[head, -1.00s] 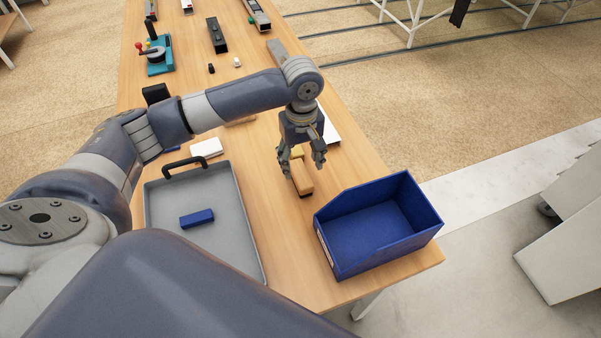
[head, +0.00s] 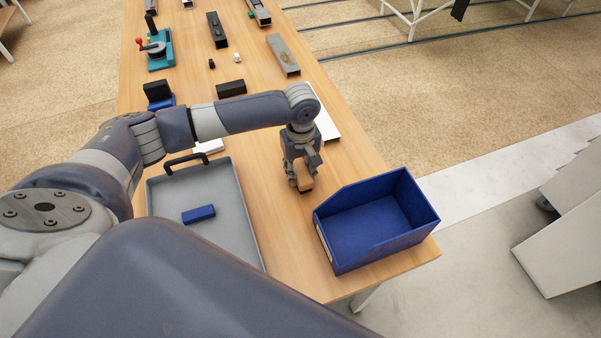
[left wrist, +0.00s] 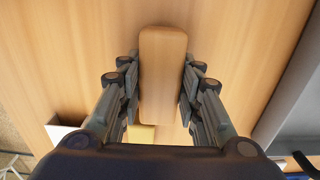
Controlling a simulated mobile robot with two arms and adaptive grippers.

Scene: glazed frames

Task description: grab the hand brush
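The hand brush (head: 305,185) has a wooden, tan body with a dark underside and lies on the table, left of the blue bin. In the left wrist view its long rounded body (left wrist: 162,75) runs between the finger pads. My left gripper (head: 303,177) points down over it, with one finger on each side. The pads (left wrist: 160,95) sit close against both sides of the body, and the fingers look closed in on it. The gripper hides part of the brush in the head view. My right gripper is not in view.
An open blue bin (head: 330,238) stands right of the brush at the table corner. A grey tray (head: 228,225) with a blue block (head: 198,214) lies to the left. A white flat item (head: 325,122) is behind the gripper. Several tools lie farther back.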

